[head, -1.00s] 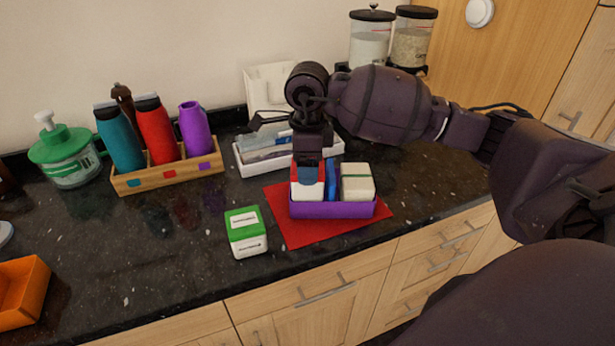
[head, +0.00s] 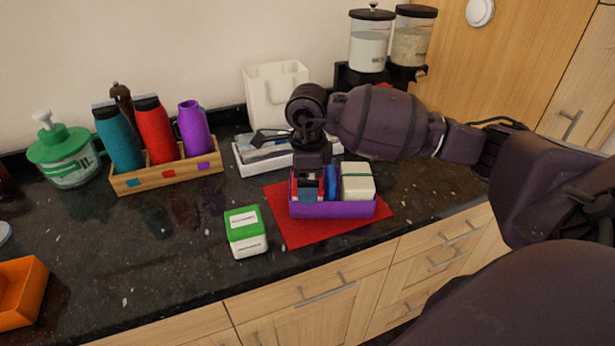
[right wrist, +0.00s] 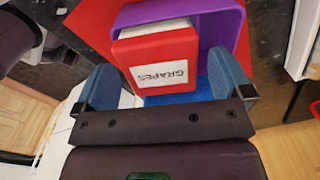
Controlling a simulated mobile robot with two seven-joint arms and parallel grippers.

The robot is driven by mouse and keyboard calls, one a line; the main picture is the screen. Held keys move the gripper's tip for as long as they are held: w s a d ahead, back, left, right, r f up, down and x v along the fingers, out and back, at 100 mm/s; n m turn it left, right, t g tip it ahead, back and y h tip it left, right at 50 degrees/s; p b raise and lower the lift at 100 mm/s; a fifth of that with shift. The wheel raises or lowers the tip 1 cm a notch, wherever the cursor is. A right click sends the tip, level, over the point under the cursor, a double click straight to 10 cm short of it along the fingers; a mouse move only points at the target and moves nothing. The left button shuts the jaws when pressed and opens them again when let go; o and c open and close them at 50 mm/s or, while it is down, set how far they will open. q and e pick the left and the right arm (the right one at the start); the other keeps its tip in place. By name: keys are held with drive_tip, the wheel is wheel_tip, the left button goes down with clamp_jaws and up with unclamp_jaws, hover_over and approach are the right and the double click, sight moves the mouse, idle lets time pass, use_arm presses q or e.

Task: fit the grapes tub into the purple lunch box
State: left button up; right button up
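The purple lunch box (head: 333,210) stands on a red mat at the counter's front. The grapes tub (head: 321,187) has a red lid and is low in the left end of the box, mostly hidden by my gripper. In the right wrist view the tub's lid (right wrist: 155,60), labelled GRAPES, lies within the purple walls (right wrist: 217,20), slightly turned. My right gripper (head: 308,190) is over the tub, with its blue fingers (right wrist: 164,75) on either side. A narrow gap shows by the right-hand finger, so it looks open around the tub. My left gripper is not in view.
A green-lidded tub (head: 245,232) stands left of the red mat (head: 290,232). A white tray (head: 262,158) and bottle rack (head: 168,174) are behind.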

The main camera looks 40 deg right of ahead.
drive_tip(key=shift+r, duration=0.65)
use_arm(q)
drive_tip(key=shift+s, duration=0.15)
use_arm(e)
wheel_tip(320, 180, up, 11)
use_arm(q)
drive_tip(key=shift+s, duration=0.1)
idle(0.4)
